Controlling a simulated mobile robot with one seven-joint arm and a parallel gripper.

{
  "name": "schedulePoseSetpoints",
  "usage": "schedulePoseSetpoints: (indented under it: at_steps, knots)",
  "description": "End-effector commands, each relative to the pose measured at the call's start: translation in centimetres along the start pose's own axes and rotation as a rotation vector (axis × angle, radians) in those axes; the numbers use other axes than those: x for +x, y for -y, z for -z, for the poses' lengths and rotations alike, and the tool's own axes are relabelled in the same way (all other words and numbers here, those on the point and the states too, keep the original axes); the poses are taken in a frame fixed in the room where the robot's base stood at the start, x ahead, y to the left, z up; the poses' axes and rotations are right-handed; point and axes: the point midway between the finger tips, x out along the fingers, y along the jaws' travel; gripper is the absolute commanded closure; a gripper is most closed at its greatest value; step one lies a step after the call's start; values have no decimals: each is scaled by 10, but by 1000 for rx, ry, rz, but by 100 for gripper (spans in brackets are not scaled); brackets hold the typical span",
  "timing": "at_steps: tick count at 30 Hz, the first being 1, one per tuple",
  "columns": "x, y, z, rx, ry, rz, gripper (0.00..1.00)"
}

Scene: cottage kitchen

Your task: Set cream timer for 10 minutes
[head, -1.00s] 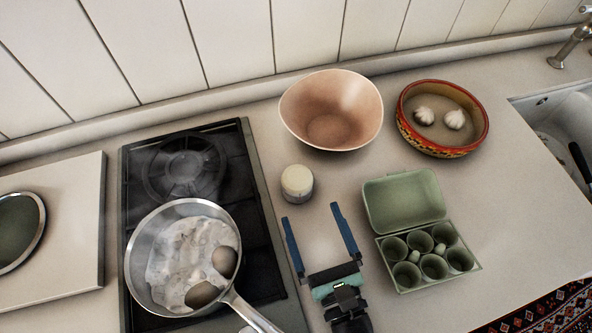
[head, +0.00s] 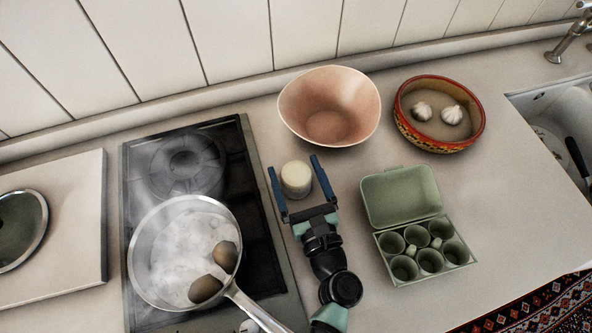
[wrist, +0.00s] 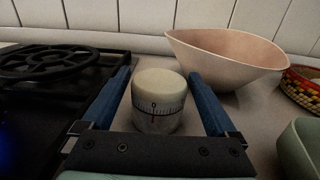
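The cream timer (head: 296,178) is a short round cylinder standing upright on the counter, right of the hob. In the wrist view the timer (wrist: 158,100) shows a dial scale around its side, with a 0 and a red mark lined up at the front. My gripper (head: 293,174) is open, with one blue finger on each side of the timer. In the wrist view the fingers of my gripper (wrist: 160,96) flank the timer, with a visible gap on each side, so they look apart from it.
A steaming pan (head: 146,269) with two eggs stands on the black hob (head: 258,235) at left. A pink bowl (head: 330,105) is behind the timer. A green egg carton (head: 402,196) is to the right. A red-rimmed bowl (head: 440,143) holds garlic.

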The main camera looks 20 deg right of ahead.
Motion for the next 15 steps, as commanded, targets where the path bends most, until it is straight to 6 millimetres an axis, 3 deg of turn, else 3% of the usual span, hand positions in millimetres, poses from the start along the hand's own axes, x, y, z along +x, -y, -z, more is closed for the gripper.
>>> schedulePoseSetpoints:
  at_steps: [2, 11, 15]
  knots:
    - [0, 0, 0, 0, 0, 0, 23]
    - [0, 0, 0, 0, 0, 0, 77]
    - [0, -1, 0, 0, 1, 10, 79]
